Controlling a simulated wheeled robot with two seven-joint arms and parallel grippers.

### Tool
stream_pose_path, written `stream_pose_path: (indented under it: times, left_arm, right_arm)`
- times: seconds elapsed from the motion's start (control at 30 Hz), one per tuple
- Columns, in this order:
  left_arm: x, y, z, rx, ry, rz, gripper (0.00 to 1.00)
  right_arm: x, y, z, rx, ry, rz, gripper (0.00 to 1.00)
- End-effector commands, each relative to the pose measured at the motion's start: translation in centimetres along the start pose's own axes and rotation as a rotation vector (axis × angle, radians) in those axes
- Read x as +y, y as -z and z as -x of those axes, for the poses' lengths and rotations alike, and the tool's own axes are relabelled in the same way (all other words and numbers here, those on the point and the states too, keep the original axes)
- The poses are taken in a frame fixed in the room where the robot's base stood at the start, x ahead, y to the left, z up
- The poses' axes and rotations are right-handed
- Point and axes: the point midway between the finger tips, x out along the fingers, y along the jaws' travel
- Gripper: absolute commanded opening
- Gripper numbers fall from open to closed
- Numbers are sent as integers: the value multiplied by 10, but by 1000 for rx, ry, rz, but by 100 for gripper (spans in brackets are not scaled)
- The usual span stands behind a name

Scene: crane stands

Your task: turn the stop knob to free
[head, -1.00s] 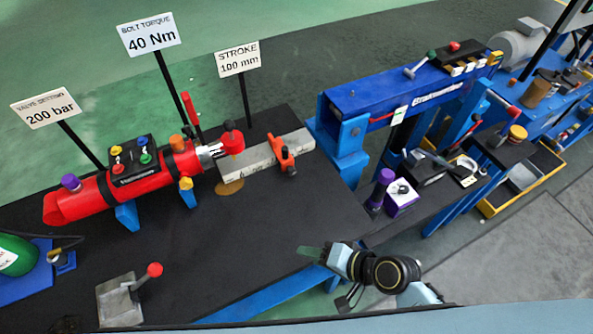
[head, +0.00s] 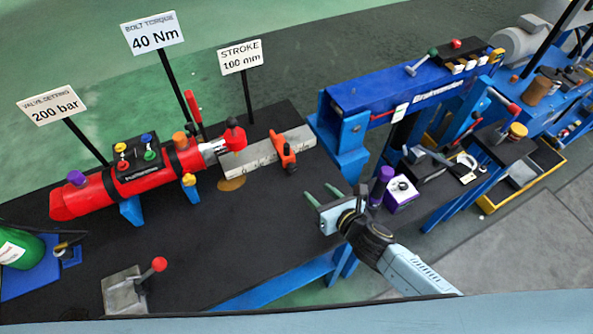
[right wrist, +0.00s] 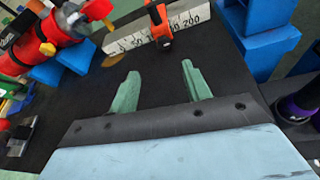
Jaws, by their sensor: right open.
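The orange stop (head: 282,150) sits across the pale graduated bar (head: 262,158) at the right end of the red cylinder (head: 125,183). Its knob's setting is too small to read. My right gripper (head: 321,193) is open and empty over the black bench top, apart from the stop and to its lower right, with its green fingers toward the bar. In the right wrist view the stop (right wrist: 159,28) shows beyond the gap between the open fingers (right wrist: 160,70), on the numbered bar (right wrist: 130,38). My left gripper is not in view.
A blue press frame (head: 345,150) rises right of the bar. A red-knobbed lever (head: 158,265) stands at front left. The bench top (head: 235,235) between is clear.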

Motion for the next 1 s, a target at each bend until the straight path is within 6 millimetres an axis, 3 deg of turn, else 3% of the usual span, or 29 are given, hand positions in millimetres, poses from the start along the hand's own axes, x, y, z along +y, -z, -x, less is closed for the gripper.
stream_pose_path:
  times: [0.23,0.7,1.0]
  left_arm:
    - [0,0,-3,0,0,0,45]
    - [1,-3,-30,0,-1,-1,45]
    - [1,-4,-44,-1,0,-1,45]
  right_arm:
    - [-5,6,-15,23,19,-63,48]
    - [-6,8,-99,19,17,-59,48]
    - [-6,8,-131,20,17,-59,48]
